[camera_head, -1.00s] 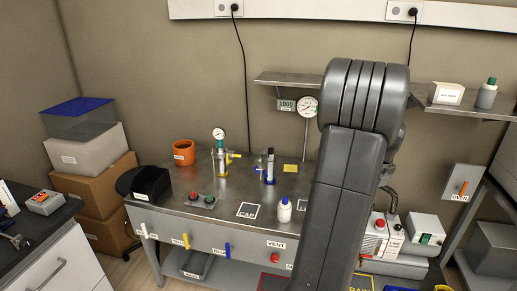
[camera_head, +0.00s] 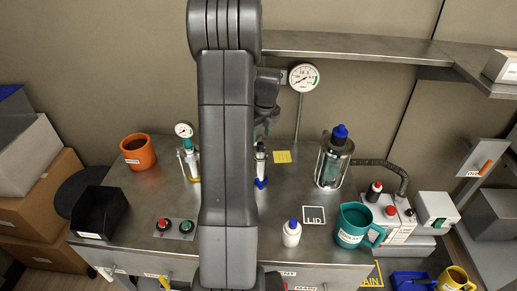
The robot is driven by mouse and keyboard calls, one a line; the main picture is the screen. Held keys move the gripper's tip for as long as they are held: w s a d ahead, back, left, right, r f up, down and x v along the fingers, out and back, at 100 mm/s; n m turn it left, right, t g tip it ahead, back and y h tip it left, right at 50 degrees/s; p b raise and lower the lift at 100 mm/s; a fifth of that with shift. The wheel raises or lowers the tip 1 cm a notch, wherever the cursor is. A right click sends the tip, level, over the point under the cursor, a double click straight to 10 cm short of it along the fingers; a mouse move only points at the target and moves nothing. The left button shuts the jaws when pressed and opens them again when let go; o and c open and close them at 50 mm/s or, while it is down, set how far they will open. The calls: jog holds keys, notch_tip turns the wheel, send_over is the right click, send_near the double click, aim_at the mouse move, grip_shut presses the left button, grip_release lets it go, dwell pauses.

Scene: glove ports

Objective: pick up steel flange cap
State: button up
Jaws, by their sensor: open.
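I cannot make out the steel flange cap for certain; it may be hidden behind my arm or too small to tell. A slim upright fitting with a blue base (camera_head: 261,168) stands on the steel bench (camera_head: 300,262), just right of my arm. My gripper (camera_head: 263,130) is partly hidden behind my arm, above that fitting and pointing down. It is open, and I see nothing held in it.
A gauge fitting (camera_head: 190,158) stands left of my arm. A glass vessel with a blue top (camera_head: 333,160), a white bottle (camera_head: 291,233) and a teal jug (camera_head: 356,226) stand to the right. A wall shelf (camera_head: 370,49) runs behind. The LID square (camera_head: 314,217) is empty.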

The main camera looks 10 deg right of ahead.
jog(key=shift+w+a+f, duration=0.1)
jog(key=shift+w+f, duration=0.05)
jog(key=shift+f, duration=0.2)
jog(key=shift+s+f+p, duration=0.15)
jog(key=shift+f+p, duration=0.2)
jog(key=shift+f, duration=1.05)
jog(key=shift+s+f+p, duration=0.15)
jog(key=shift+f+p, duration=0.15)
jog(key=shift+f, duration=1.05)
jog(key=c, duration=0.8)
jog(key=shift+r, duration=0.1)
